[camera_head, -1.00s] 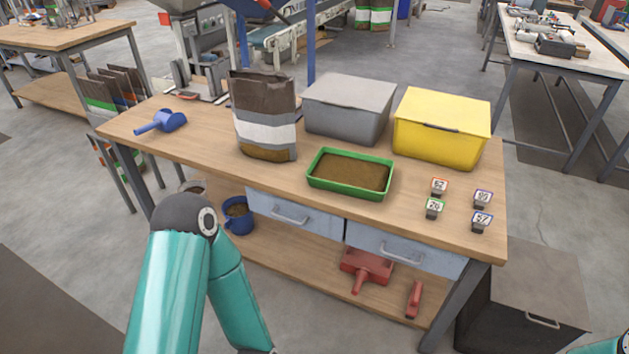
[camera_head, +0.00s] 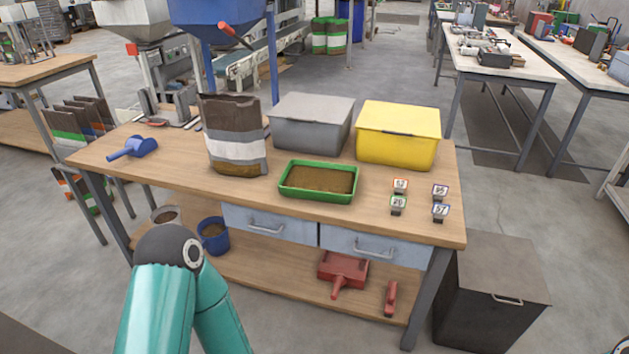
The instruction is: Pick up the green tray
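The green tray (camera_head: 318,196) sits flat on the wooden workbench (camera_head: 180,173), near its front edge and above the drawers. It is shallow and filled with brown pellets. Part of one of my arms, a teal link with a dark joint, shows at the lower left, in front of the bench. Nothing touches the tray from above.
A paper bag (camera_head: 236,150) stands left of the tray. A grey bin (camera_head: 311,126) and a yellow bin (camera_head: 398,138) stand behind it. Several number tags (camera_head: 398,204) lie to the right. A blue scoop (camera_head: 134,147) lies at the left. A dark chest (camera_head: 487,300) stands on the floor at the right.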

